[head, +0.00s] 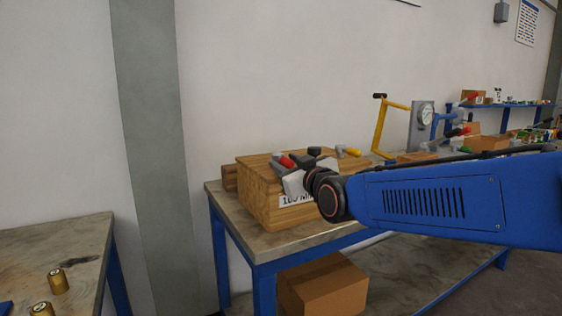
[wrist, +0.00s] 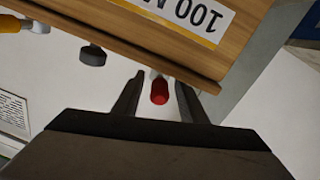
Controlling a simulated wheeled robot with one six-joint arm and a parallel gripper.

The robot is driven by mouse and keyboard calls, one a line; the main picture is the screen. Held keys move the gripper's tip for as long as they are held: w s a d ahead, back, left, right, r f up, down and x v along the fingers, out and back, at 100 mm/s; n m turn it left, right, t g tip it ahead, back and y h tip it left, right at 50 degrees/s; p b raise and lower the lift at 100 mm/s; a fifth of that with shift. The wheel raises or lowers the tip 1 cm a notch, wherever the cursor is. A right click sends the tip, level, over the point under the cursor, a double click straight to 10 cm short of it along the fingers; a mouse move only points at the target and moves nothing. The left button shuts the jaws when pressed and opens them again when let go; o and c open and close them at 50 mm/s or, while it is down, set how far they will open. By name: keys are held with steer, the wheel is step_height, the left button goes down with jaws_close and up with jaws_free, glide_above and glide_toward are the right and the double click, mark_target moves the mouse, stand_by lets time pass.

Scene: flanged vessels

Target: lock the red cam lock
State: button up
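The red cam lock (head: 286,161) shows in the head view as a red grip on top of a wooden box (head: 258,205), partly hidden by my wrist. In the wrist view its red tip (wrist: 159,92) lies between my two dark fingers, with a gap on each side. My gripper (wrist: 158,84) is open around it and not closed on it. In the head view my gripper (head: 297,183) is at the box's front top edge, its fingers mostly hidden. The lever's angle cannot be told clearly.
A yellow-gripped lever (head: 352,152) and a black knob (head: 314,151) sit close by on the box; a dark knob (wrist: 92,56) also shows in the wrist view. A cardboard box (head: 325,290) is under the bench.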

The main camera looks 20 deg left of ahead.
mark_target(281, 160)
steer(key=shift+x, duration=1.65)
steer(key=shift+c, duration=0.3)
jaws_close()
